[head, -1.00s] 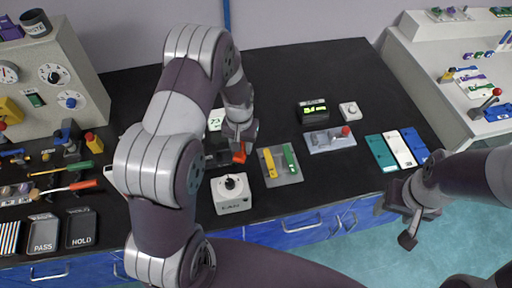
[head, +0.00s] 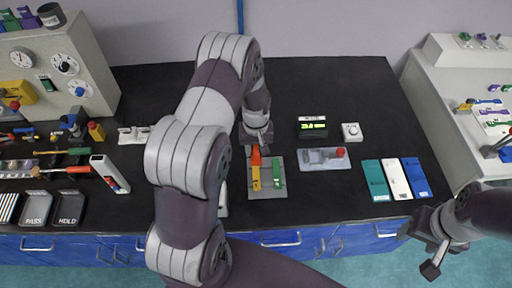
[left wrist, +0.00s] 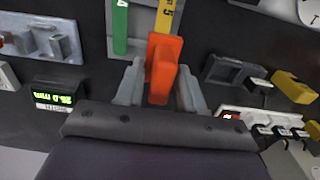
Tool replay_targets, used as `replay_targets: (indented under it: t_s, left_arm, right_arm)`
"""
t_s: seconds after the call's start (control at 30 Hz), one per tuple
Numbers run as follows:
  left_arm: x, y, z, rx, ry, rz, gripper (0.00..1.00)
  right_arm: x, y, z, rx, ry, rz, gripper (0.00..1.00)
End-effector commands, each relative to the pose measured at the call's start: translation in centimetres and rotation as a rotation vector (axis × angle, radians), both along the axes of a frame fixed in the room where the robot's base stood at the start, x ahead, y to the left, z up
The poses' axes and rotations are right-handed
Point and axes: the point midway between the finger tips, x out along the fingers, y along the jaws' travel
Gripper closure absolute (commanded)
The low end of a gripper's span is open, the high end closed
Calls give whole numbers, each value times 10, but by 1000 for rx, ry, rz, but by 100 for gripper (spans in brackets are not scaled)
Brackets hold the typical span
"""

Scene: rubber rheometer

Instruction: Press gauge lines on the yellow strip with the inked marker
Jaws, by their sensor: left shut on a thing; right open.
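The yellow strip (head: 256,184) lies beside a green strip (head: 278,173) on a grey plate (head: 267,193) on the black bench. My left gripper (head: 257,147) is shut on the orange marker (head: 256,157), held at the yellow strip's far end. In the left wrist view the marker (left wrist: 163,65) sits between both fingers and overlaps the end of the yellow strip (left wrist: 168,14), which bears a "5". I cannot tell whether marker and strip touch; the marker's underside is hidden. My right gripper (head: 434,251) is open and empty, beyond the bench's front edge.
A grey fixture with a red knob (head: 325,158), a lit display (head: 312,127) and teal, white and blue cards (head: 398,178) lie to the right. My left arm hides part of the bench. In the left wrist view a dark open holder (left wrist: 228,70) lies right of the marker.

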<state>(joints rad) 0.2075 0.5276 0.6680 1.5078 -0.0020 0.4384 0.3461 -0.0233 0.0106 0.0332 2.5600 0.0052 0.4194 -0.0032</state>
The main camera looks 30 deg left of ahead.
Motion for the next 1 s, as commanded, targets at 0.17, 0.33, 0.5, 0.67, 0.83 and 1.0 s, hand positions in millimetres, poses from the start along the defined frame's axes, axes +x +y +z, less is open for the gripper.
replay_targets:
  t_s: [0.17, 0.33, 0.5, 0.67, 0.83, 1.0]
  left_arm:
    - [0, 0, -17, -1, 1, -1, 82]
    - [0, 0, -37, -1, 1, -1, 82]
    - [0, 0, -56, 0, 0, -1, 82]
    - [0, 0, -60, 1, -1, -1, 82]
    - [0, 0, -59, 1, -1, -1, 82]
    - [0, 0, -59, 0, 0, -1, 82]
  right_arm:
    - [0, 0, -13, 0, 0, 0, 42]
    - [0, 0, -29, 0, 0, 0, 42]
    - [0, 0, -41, 0, 0, 0, 42]
    - [0, 0, -44, 0, 0, 0, 42]
    - [0, 0, -43, 0, 0, 0, 42]
    - [0, 0, -43, 0, 0, 0, 42]
